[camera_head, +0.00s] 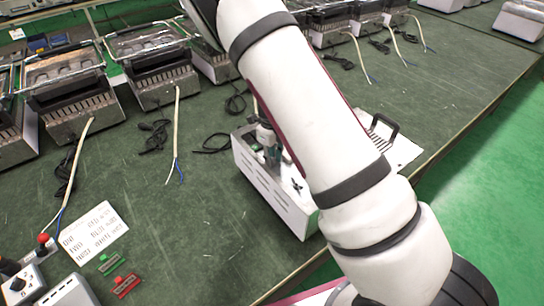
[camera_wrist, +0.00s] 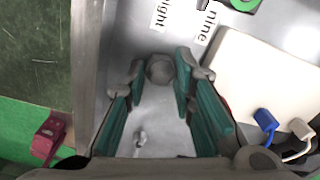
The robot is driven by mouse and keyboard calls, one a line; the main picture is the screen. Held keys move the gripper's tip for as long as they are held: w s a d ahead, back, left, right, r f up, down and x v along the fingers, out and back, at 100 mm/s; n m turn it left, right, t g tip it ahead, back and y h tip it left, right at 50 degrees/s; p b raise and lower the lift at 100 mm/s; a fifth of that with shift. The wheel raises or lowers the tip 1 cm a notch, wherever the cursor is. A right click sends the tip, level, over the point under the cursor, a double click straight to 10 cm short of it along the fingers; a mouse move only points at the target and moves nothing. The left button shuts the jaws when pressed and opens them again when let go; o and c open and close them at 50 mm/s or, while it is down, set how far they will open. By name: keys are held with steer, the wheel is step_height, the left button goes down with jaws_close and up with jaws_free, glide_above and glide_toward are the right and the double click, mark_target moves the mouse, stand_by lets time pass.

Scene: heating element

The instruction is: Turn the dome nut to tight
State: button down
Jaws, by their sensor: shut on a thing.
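In the wrist view the dome nut (camera_wrist: 160,69) is a small round grey metal cap at the far end of my fingers. My gripper (camera_wrist: 161,78) has teal-padded fingers, and their tips are closed on either side of the nut. The nut sits above a light grey panel (camera_wrist: 115,45) with printed labels, one reading "nine" and one partly hidden. In the head view my gripper (camera_head: 268,142) is small and partly hidden by my arm, over a white slotted housing (camera_head: 262,190). The nut cannot be made out there.
A blue connector (camera_wrist: 265,120) and a white connector (camera_wrist: 300,130) stand at the right of the wrist view. A red part (camera_wrist: 48,136) is at the left. Several heater units (camera_head: 70,90) with cables line the back of the green table. A printed card (camera_head: 93,232) lies front left.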

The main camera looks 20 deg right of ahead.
stand_by(0.4)
steer(key=c, duration=1.3)
jaws_free()
steer(key=shift+c, duration=0.2)
steer(key=shift+r, duration=0.1)
step_height(320, 180, up, 12)
